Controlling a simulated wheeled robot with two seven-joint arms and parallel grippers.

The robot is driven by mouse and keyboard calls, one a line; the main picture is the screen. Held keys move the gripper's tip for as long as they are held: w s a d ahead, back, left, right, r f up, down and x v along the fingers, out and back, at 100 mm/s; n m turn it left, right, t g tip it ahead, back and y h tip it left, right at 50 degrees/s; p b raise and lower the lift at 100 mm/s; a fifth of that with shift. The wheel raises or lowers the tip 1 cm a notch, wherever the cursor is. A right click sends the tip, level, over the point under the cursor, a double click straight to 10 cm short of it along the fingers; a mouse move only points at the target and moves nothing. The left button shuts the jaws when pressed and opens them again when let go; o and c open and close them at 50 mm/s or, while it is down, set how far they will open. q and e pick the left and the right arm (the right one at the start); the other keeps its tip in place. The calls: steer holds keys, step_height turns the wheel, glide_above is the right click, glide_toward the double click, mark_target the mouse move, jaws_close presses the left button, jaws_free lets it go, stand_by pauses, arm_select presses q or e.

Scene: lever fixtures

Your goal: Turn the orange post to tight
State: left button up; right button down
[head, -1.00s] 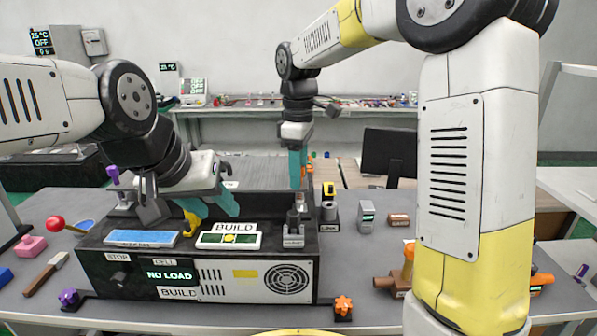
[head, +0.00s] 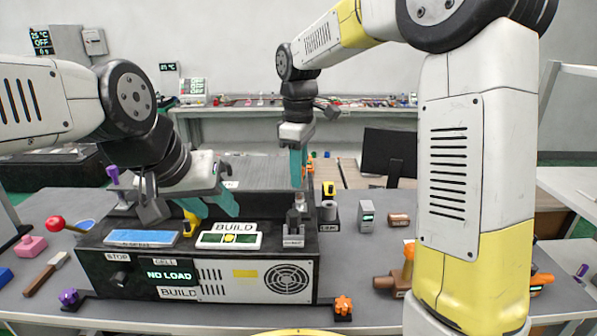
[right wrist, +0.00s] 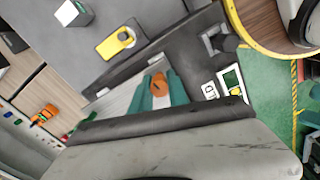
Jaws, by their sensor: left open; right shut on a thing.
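The orange post (right wrist: 158,86) stands between the two teal fingers of my right gripper (right wrist: 158,92) in the right wrist view. The fingers are shut on it from both sides. In the head view my right gripper (head: 298,168) points down behind the back right of the black fixture box, and the post is mostly hidden by the fingers. My left gripper (head: 212,206) is open, with its teal fingers apart above the left part of the box. I see nothing held in it. I cannot read any marking for tight.
The black fixture box (head: 130,283) carries a BUILD panel (head: 229,240) and a NO LOAD display (head: 170,275). A small grey lever fixture (head: 293,238) stands at its right. A yellow-topped block (head: 328,190) and a grey box (head: 366,215) stand to the right. Bare table lies between them.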

steer(key=m, duration=0.5)
steer(key=shift+w, duration=0.1)
steer(key=m, duration=0.5)
steer(key=shift+d, duration=0.1)
steer(key=m, duration=0.5)
steer(key=shift+m, duration=0.4)
steer(key=shift+d+r+m, duration=0.1)
steer(key=shift+m, duration=2.1)
steer(key=c, duration=1.3)
jaws_free()
